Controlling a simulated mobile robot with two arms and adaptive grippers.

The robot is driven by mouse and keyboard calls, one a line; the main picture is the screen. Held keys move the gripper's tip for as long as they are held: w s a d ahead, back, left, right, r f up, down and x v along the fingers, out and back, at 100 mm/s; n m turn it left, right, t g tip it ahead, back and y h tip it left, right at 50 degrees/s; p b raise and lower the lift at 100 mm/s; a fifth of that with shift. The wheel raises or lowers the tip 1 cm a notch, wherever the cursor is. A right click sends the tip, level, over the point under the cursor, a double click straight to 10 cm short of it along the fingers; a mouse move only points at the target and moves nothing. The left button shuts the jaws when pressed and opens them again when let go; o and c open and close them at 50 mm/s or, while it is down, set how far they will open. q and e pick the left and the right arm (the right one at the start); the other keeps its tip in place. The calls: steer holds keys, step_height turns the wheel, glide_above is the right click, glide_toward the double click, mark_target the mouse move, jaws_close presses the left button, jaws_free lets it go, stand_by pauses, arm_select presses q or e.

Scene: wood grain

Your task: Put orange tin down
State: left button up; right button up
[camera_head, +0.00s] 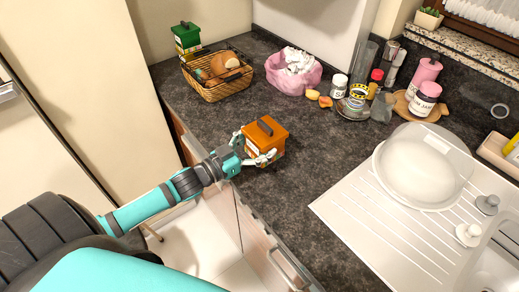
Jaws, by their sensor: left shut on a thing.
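The orange tin (267,133) has a boxy shape and an orange lid with a dark handle on top. It is at the front edge of the dark counter (300,195), near the middle of the view. My left gripper (254,153) is shut on the orange tin from its left and front side. The tin looks upright. I cannot tell whether its base touches the counter. My right gripper is not in view.
A wicker basket (222,91) with bread and a green tin (187,38) stand at the back left. A pink bag (293,72), jars and bottles line the back wall. A white sink drainer (375,230) with a bowl (425,170) is at the right. Bare counter lies between.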

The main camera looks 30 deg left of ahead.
mark_target(253, 156)
arm_select(q)
step_height(253, 156, down, 3)
steer(key=shift+w+r, duration=0.1)
steer(key=shift+r, duration=0.05)
steer(key=shift+f, duration=0.35)
steer(key=shift+f, duration=0.1)
steer(key=o, duration=1.7)
steer(key=shift+c, duration=0.2)
steer(key=shift+s, duration=0.3)
steer(key=b+v, duration=0.1)
steer(key=v, duration=1)
steer(key=shift+s+a, duration=0.15)
steer(key=shift+s, duration=0.1)
